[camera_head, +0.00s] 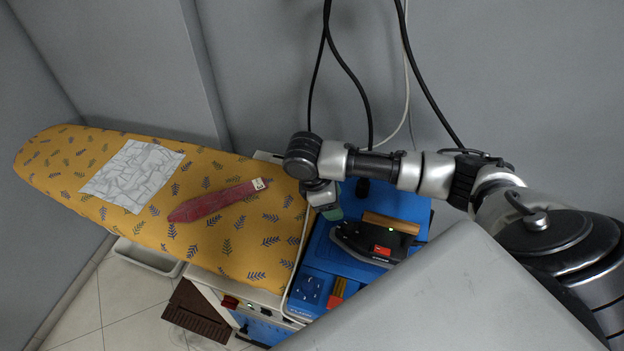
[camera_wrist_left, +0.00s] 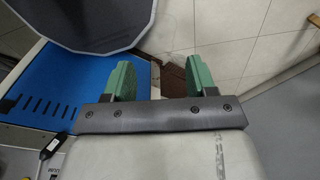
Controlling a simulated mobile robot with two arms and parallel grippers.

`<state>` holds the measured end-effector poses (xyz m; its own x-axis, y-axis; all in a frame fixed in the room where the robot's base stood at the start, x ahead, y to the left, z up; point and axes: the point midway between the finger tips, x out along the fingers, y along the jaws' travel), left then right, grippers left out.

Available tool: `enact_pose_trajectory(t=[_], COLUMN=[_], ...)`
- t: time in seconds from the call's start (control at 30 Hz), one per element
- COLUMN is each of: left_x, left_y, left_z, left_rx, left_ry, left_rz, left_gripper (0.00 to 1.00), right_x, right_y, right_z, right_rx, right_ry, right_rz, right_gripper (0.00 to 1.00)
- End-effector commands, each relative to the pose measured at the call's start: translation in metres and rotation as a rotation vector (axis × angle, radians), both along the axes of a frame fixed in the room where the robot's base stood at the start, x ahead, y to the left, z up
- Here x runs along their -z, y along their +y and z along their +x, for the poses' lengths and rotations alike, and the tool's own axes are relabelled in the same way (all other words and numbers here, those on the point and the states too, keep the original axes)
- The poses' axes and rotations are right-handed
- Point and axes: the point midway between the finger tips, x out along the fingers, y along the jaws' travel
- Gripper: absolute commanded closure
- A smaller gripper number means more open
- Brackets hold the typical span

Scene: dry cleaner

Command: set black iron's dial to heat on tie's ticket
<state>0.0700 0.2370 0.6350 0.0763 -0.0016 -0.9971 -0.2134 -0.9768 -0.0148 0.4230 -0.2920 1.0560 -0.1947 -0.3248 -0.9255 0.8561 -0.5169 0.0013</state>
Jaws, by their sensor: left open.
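The black iron (camera_head: 365,241), with a red label and a wooden handle, rests on a blue station (camera_head: 418,211). Its dial cannot be made out. The dark red tie (camera_head: 217,202) lies on the yellow ironing board with a small pale ticket (camera_head: 258,184) at its right end; the writing is too small to read. My right gripper (camera_head: 331,212), its arm coming in from the right, hangs just left of the iron; its jaw opening is unclear. My left gripper (camera_wrist_left: 160,85) is open and empty in the left wrist view, with green fingers apart; it is not visible in the head view.
A white patterned cloth (camera_head: 132,175) lies on the yellow ironing board (camera_head: 60,150). Cables hang against the grey wall behind the station. A brown mat (camera_head: 196,313) lies on the tiled floor. In the left wrist view, a blue slotted panel (camera_wrist_left: 75,78) is at left.

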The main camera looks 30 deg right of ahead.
Motion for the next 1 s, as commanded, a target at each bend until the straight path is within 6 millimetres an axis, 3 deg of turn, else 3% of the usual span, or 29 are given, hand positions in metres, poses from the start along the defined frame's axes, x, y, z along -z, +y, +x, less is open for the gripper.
enact_pose_trajectory(t=[0.13, 0.27, 0.47, 0.7, 1.0], left_x=[-0.003, -0.007, -0.019, -0.025, -0.026], left_y=[0.0, -0.001, -0.002, -0.003, -0.002], left_z=[0.001, 0.006, 0.019, 0.016, 0.01], left_rx=[0.0, 0.0, 0.0, -0.001, -0.001], left_ry=[-0.001, -0.009, -0.03, -0.025, -0.015], left_rz=[0.0, -0.001, -0.004, -0.004, -0.003], left_gripper=[0.43, 0.43, 0.43, 0.43, 0.43], right_x=[0.0, 0.013, 0.048, 0.084, 0.098], right_y=[-0.009, -0.013, -0.026, -0.038, -0.043], right_z=[-0.009, -0.012, -0.02, -0.026, -0.028], right_rx=[-0.016, -0.015, -0.014, -0.014, -0.015], right_ry=[0.004, 0.007, 0.008, 0.005, 0.002], right_rz=[-0.005, -0.005, -0.007, -0.004, -0.004], right_gripper=[0.44, 0.44, 0.44, 0.44, 0.44])
